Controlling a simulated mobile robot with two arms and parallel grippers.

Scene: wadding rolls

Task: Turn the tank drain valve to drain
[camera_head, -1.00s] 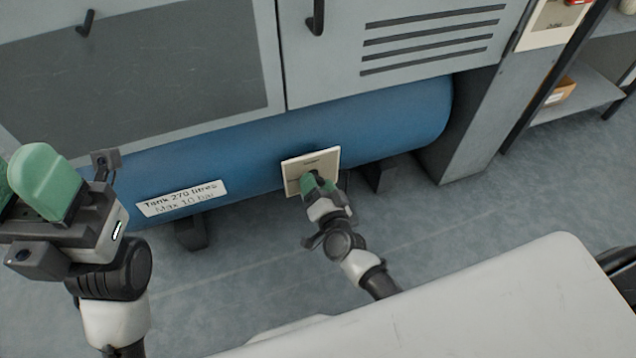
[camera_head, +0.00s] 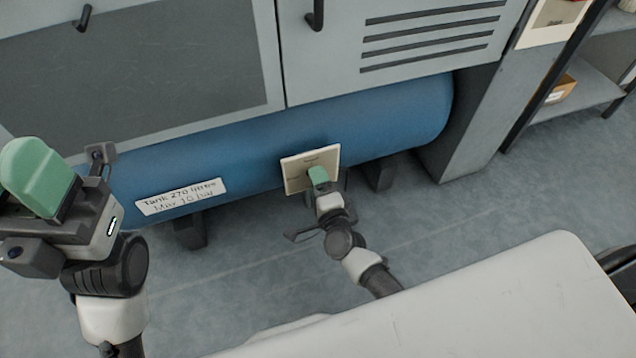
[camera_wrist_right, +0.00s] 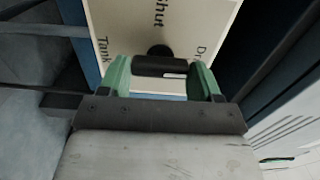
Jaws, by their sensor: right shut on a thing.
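The blue tank (camera_head: 400,115) lies under the grey cabinet, with a white label (camera_head: 181,197) on it. A cream valve plate (camera_head: 296,166) is on its front; in the right wrist view the plate (camera_wrist_right: 205,20) shows partly cut-off words, "hut", "Tank" and "Dr". The dark valve handle (camera_wrist_right: 160,66) lies crosswise between the green fingers of my right gripper (camera_head: 318,177), which is shut on it. The plate lettering appears turned sideways in that view. My left gripper (camera_head: 38,178) is raised at the far left, away from the tank; its finger gap is hidden.
The grey cabinet (camera_head: 345,88) with dark handles stands above the tank. Tank feet (camera_head: 190,230) rest on the grey floor. A shelf (camera_head: 590,95) with a small box stands at the right. My pale base fills the lower right.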

